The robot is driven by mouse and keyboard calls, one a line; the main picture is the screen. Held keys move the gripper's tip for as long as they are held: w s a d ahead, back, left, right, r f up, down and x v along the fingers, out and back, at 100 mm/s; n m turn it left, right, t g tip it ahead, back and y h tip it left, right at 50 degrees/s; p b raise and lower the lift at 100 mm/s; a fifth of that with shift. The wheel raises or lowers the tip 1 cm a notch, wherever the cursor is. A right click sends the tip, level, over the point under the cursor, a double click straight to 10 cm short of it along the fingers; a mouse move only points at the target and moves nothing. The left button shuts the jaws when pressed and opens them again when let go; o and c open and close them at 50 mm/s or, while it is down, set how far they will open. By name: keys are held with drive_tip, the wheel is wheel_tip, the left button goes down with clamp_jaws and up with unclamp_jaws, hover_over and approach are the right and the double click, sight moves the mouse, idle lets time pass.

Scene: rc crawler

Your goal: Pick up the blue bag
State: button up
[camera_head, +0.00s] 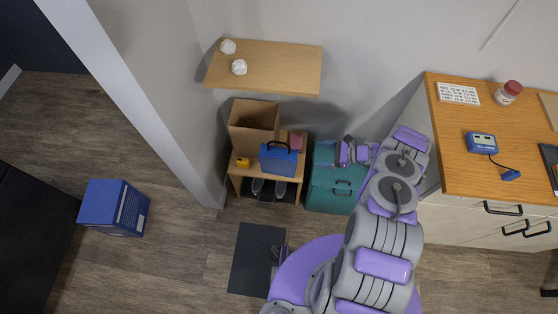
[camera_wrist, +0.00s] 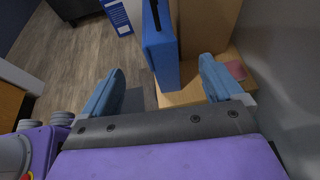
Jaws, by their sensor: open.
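The blue bag (camera_head: 278,159) with a dark top handle stands upright on a small wooden bench, in front of an open cardboard box. In the wrist view the blue bag (camera_wrist: 160,52) is just ahead of my fingers, nearer the right one, with its handle at the top. My gripper (camera_head: 346,152) is to the right of the bag in the head view, above the teal chest. In the wrist view my gripper (camera_wrist: 162,84) has its two blue fingers spread wide with nothing between them.
The wooden bench (camera_head: 237,172) also holds the cardboard box (camera_head: 252,122), a yellow item (camera_head: 242,162) and a reddish item (camera_head: 295,141). A teal chest (camera_head: 325,190) stands right of it, and a wooden shelf (camera_head: 280,66) is above. A blue box (camera_head: 112,207) sits on open floor at left.

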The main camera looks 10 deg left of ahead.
sight(287, 155)
drive_tip(key=b+x, duration=0.4)
drive_tip(key=x, duration=1.2)
drive_tip(key=shift+f, duration=0.2)
drive_tip(key=c, duration=1.6)
